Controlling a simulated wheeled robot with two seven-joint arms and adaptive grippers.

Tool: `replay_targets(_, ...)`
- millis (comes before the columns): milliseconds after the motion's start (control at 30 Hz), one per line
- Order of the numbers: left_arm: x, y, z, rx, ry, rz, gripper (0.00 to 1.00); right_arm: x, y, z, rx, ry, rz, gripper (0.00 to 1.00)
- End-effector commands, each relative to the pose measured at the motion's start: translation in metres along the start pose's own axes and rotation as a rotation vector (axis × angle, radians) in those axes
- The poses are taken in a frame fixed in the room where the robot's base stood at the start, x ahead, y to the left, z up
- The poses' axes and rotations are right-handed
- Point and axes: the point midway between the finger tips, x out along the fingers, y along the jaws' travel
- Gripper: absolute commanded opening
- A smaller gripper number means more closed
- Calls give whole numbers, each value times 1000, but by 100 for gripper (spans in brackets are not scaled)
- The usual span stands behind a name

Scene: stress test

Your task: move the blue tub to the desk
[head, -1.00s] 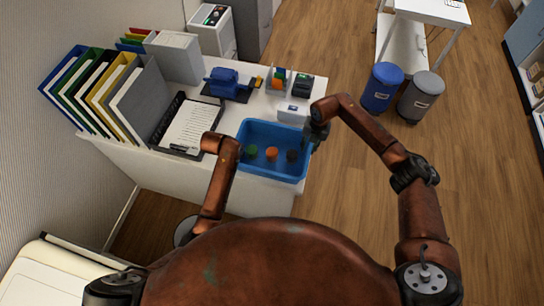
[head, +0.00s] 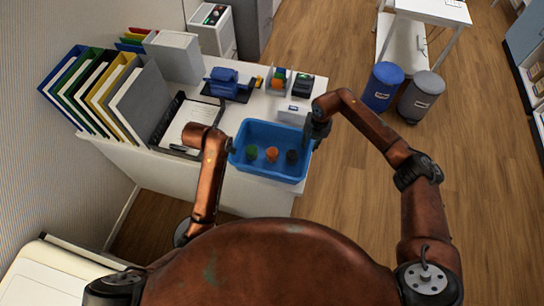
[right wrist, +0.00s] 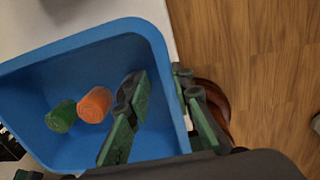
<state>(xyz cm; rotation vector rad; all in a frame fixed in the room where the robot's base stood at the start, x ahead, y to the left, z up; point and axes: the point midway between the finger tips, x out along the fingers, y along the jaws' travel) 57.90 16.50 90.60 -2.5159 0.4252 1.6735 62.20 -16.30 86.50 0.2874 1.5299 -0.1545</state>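The blue tub (head: 270,174) is at the front right corner of the white desk (head: 150,168); I cannot tell whether it rests there or is slightly raised. My right gripper (head: 317,130) is at the tub's right rim. In the right wrist view the right gripper (right wrist: 165,100) straddles the tub wall, one finger inside and one outside, with a gap at the inner finger. My left gripper (head: 228,142) is by the tub's left rim, its fingers mostly hidden.
Binders (head: 95,92), a clipboard with papers (head: 187,125), a blue device (head: 228,84) and small boxes (head: 293,113) crowd the desk. A blue bin (head: 382,88) and a grey bin (head: 420,97) stand on the floor to the right. Open floor lies right of the desk.

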Motion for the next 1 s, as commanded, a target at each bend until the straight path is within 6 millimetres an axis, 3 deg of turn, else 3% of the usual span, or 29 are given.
replay_targets(200,0,0,0,0,0,0,22,-48,0,1,-1,-3,0,22)
replay_targets(433,0,0,0,0,0,0,22,-86,0,1,-1,-2,1,22)
replay_targets(633,0,0,0,0,0,0,22,-98,0,0,-1,1,0,22)
replay_targets(1000,0,0,0,0,0,0,22,-99,0,0,-1,1,1,22)
